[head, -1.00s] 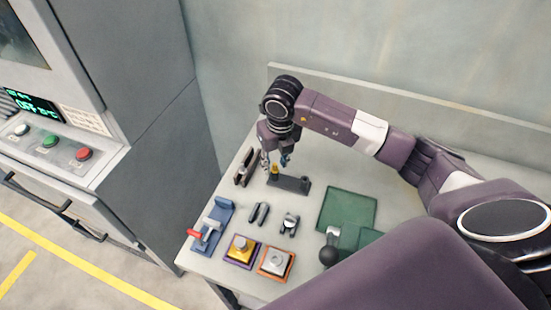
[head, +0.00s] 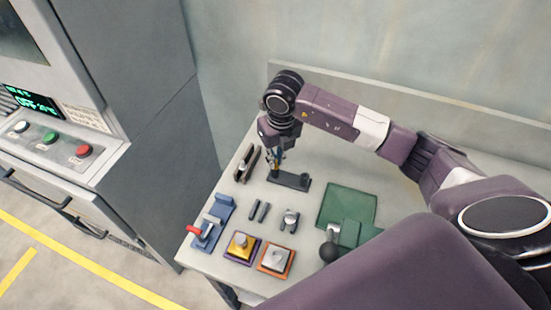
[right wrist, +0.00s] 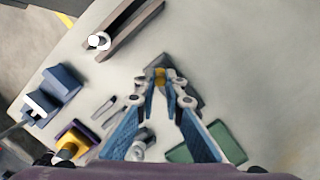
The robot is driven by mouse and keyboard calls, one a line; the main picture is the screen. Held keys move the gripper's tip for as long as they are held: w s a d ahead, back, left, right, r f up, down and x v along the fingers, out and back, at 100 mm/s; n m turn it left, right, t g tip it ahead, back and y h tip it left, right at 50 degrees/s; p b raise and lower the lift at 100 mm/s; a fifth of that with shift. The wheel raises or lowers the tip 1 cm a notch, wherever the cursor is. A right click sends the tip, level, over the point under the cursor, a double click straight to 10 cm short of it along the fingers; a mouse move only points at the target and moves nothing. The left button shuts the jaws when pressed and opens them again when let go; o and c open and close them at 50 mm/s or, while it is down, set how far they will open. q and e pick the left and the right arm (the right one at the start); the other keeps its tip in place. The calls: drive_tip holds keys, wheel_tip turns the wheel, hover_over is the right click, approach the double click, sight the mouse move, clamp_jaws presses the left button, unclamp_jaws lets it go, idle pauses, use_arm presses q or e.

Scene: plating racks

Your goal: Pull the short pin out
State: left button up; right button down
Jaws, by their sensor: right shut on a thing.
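The short pin shows as a small yellow-topped piece (right wrist: 159,76) in the right wrist view, between my blue fingertips. It stands at the dark grey block (head: 292,182) on the table; the block also shows in the right wrist view (right wrist: 187,97), just behind the fingertips. My right gripper (head: 275,168) points down at the left end of this block and is shut on the pin. In the head view the fingers mostly hide the pin. Whether it is still seated in the block I cannot tell. My left gripper is not in view.
A dark slotted piece (head: 246,166) stands left of the block. Small grey pieces (head: 259,211), a blue fixture with a red handle (head: 220,212), purple-edged (head: 232,258) and orange-edged (head: 268,271) trays lie nearer. A green mat (head: 343,208) is at right. A wall rises behind.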

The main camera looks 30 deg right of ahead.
drive_tip(key=shift+r+n+b, duration=0.25)
drive_tip(key=shift+n+b, duration=0.55)
drive_tip(key=shift+n, duration=0.7)
drive_tip(key=shift+r, duration=0.25)
drive_tip(key=shift+r+p, duration=1.15)
drive_tip(key=shift+r, duration=0.7)
drive_tip(key=shift+d, duration=0.1)
